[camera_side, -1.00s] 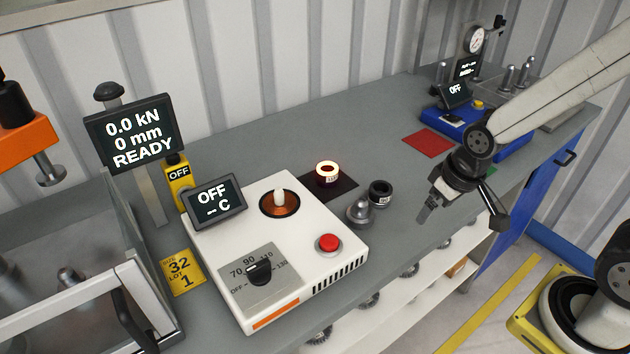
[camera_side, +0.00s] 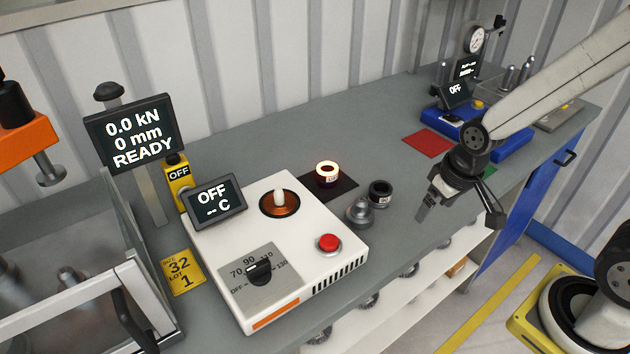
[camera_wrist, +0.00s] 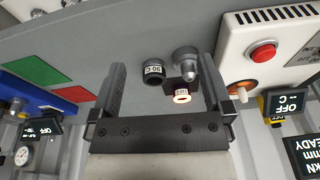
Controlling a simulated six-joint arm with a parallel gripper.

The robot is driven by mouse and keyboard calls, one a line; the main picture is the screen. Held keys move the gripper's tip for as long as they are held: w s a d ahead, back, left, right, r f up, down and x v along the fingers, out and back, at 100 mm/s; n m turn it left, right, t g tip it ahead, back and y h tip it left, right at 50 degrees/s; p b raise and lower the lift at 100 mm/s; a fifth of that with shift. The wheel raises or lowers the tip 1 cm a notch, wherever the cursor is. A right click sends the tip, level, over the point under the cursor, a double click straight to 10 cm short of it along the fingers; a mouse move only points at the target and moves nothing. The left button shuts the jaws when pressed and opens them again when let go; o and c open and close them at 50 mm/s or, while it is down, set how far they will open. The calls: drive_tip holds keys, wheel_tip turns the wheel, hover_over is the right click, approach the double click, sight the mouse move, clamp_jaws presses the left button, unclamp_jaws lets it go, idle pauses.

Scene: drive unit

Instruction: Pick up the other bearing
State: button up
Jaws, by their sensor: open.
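A dark bearing (camera_side: 380,193) with a white label stands on the grey bench to the left of my gripper. In the wrist view this dark bearing (camera_wrist: 153,72) shows between the fingers, its label reading about "20 C". A glowing bearing (camera_side: 327,174) sits on a black mat behind it; it also shows in the wrist view (camera_wrist: 181,95). My gripper (camera_side: 424,216) is open and empty, apart from both bearings, over the bench's front part. In the wrist view its two fingers (camera_wrist: 162,80) are spread wide.
A grey metal stepped part (camera_side: 359,213) stands close beside the dark bearing. The white heater (camera_side: 300,262) with a red button lies left of it, its display reading OFF. Red mat (camera_side: 429,142) and blue device (camera_side: 475,125) are at the right.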

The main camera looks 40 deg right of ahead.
sight(390, 186)
drive_tip(key=w+d+f+m+g+y, duration=0.1)
drive_tip(key=w+m+y, duration=0.1)
drive_tip(key=m, duration=0.2)
drive_tip(key=w+d+f+m+y, duration=0.1)
drive_tip(key=w+f+m+y, duration=0.1)
drive_tip(key=m, duration=0.2)
drive_tip(key=w+d+f+m+g+y, duration=0.1)
drive_tip(key=w+d+f+m+y, duration=0.1)
drive_tip(key=m, duration=0.3)
drive_tip(key=shift+w+f+g+y, duration=0.15)
drive_tip(key=shift+f+g+y, duration=0.05)
drive_tip(key=shift+g+y, duration=0.1)
drive_tip(key=w+d+m+t+y, duration=0.1)
drive_tip(key=w+d+m+t, duration=0.1)
drive_tip(key=m, duration=0.1)
drive_tip(key=w+d+f+m+t+y, duration=0.1)
drive_tip(key=w+d+m+t+y, duration=0.1)
drive_tip(key=m, duration=0.1)
drive_tip(key=w+d+f+m+t+y, duration=0.1)
drive_tip(key=w+d+m+y, duration=0.1)
drive_tip(key=w+d, duration=0.1)
drive_tip(key=shift+f+m+t, duration=0.15)
drive_tip(key=shift+m+t, duration=0.25)
drive_tip(key=shift+w+d+m+t, duration=0.3)
drive_tip(key=shift+w+a+f+y, duration=0.15)
drive_tip(key=shift+w+a+f, duration=0.15)
drive_tip(key=shift+a, duration=0.25)
drive_tip(key=shift+w+a+f+y, duration=0.15)
drive_tip(key=shift+w+a+f, duration=0.1)
drive_tip(key=shift+a, duration=0.3)
